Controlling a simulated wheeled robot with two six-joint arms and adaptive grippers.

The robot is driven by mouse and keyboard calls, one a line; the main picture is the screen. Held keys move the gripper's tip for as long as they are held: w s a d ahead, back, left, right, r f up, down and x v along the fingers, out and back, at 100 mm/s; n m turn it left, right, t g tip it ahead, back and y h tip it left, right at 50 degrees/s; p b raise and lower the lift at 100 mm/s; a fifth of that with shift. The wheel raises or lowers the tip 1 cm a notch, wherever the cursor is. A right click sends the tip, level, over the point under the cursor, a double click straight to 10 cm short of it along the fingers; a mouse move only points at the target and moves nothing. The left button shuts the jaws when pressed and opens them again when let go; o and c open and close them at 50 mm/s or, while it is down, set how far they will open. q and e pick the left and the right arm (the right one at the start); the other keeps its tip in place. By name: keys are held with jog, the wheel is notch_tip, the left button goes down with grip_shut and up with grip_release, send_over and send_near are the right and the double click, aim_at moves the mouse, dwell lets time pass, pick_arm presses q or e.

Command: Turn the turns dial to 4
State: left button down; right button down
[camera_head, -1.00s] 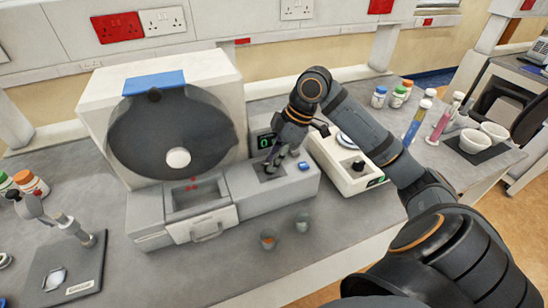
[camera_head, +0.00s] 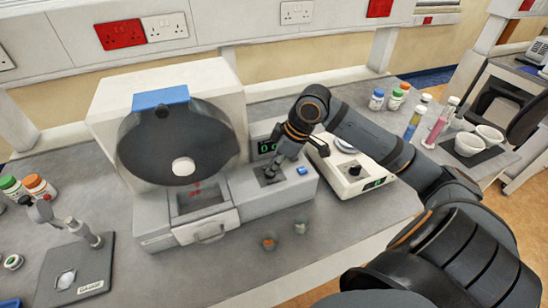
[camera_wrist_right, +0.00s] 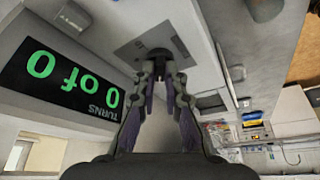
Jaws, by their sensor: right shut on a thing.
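The turns dial (camera_wrist_right: 160,53) is a small dark knob on a grey plate on the machine's top. In the wrist view it sits between the fingertips of my right gripper (camera_wrist_right: 160,70), which is shut on it. The same gripper (camera_head: 270,172) comes down on the machine from above in the head view, and its fingers mostly hide the dial there. The turns display (camera_wrist_right: 62,82) reads "0 of 0" in green, upside down in the wrist view. It also shows beside my gripper in the head view (camera_head: 267,146). My left gripper is not in view.
A large dark disc (camera_head: 215,150) and an open drawer (camera_head: 206,226) are left of the dial. A blue button (camera_head: 302,171) is just right of it. A cream balance (camera_head: 350,178) stands close on the right.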

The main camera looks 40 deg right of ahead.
jog(key=m+p, duration=0.1)
jog(key=m+t+h+p, duration=0.1)
jog(key=m, duration=0.1)
jog(key=shift+s+a+r+p, duration=0.1)
jog(key=shift+a+r+p, duration=0.1)
jog(key=shift+p, duration=0.15)
jog(key=shift+a+f+m+h+p, duration=0.15)
jog(key=shift+m+h+p, duration=0.35)
jog(key=shift+m, duration=0.9)
jog(key=c, duration=1.4)
grip_release()
notch_tip(320, 180, up, 10)
jog(key=shift+f, duration=0.1)
